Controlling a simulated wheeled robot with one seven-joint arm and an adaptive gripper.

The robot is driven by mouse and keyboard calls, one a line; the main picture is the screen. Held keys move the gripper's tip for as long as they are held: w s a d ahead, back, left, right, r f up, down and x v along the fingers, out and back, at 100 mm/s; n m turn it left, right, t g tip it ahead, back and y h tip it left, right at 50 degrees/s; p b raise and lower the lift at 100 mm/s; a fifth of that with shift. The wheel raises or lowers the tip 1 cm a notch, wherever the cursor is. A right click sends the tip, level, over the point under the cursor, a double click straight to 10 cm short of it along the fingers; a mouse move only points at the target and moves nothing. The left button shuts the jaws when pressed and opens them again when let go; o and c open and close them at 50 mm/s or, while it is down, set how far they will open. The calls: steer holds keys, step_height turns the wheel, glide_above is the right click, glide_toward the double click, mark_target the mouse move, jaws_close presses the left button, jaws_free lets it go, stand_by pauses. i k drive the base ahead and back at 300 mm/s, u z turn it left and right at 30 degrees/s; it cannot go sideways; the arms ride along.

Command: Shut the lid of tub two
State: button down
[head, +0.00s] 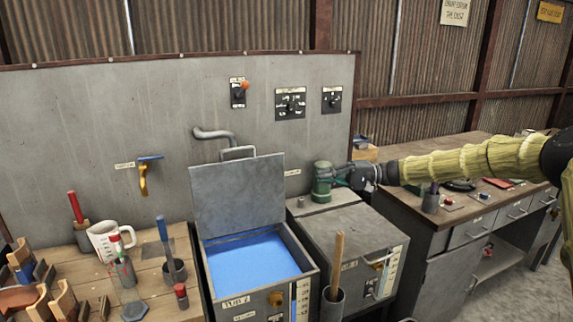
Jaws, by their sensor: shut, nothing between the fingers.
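Tub two (258,293) is a grey metal tub labelled "TUB 2", with blue liquid (255,260) inside. Its lid (240,193) is a flat grey panel that stands raised at the back of the tub, leaning slightly back, so the tub is open. A handle (238,153) shows at the lid's top edge. My gripper (344,181) is shut, to the right of the lid and apart from it. Its fingertips are close beside a green cylinder (321,184); I cannot tell whether they touch it.
A closed grey tub (345,235) stands right of tub two. A wooden handle (337,258) rises from a holder in front. A wooden bench (150,270) with a jug (104,240) and tools is at left. A pipe (213,134) protrudes behind the lid. Another bench (455,150) is at right.

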mark_target(232, 198)
steer(key=i, duration=1.05)
